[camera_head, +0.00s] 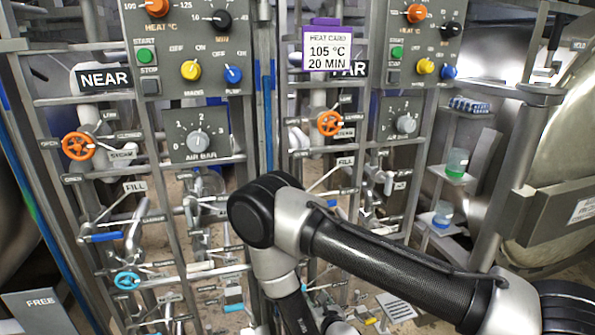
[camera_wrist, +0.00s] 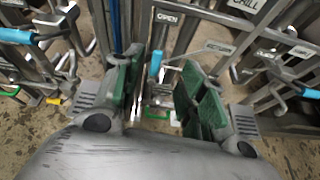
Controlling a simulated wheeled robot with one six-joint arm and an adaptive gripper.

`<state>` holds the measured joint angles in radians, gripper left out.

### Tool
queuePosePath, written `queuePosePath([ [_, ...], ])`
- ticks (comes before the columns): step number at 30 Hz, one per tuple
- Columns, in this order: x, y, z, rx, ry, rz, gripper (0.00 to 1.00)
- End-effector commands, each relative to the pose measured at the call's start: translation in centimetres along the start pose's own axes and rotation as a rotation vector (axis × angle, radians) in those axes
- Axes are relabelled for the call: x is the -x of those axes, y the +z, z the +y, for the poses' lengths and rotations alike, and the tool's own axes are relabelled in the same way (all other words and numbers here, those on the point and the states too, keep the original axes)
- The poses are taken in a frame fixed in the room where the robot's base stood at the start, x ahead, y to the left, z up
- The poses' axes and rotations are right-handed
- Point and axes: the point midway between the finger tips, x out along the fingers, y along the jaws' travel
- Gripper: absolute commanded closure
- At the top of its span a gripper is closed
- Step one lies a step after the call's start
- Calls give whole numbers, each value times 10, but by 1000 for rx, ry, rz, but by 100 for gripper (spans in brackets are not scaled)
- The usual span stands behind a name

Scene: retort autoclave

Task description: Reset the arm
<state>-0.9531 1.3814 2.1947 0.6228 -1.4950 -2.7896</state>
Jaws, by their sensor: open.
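My arm (camera_head: 385,265) reaches in from the lower right of the head view. Its elbow is bent in front of the rack, and its lower part points down out of the bottom edge. My gripper (camera_wrist: 158,82) shows in the wrist view with its two green-padded fingers spread apart. No object is held between them. Behind the gap are a blue-handled lever (camera_wrist: 155,64) and rack pipes. I cannot tell from the pictures whether the fingers touch any pipe.
The NEAR control panel (camera_head: 187,45) and the FAR panel (camera_head: 415,45) stand behind my arm, with valves and pipes below. Orange handwheels (camera_head: 78,146) and a cyan handwheel (camera_head: 127,281) project from the rack. Bottles (camera_head: 456,163) stand on small shelves at right, beside a large metal vessel (camera_head: 565,150).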

Motion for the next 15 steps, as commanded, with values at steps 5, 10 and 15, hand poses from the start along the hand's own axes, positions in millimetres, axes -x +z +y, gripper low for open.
queuePosePath([
  [5, -7, 16, 1, -115, -16, 27, 59],
  [10, -15, 40, 0, -281, -39, 67, 59],
  [15, -22, 76, -2, -520, -73, 120, 59],
])
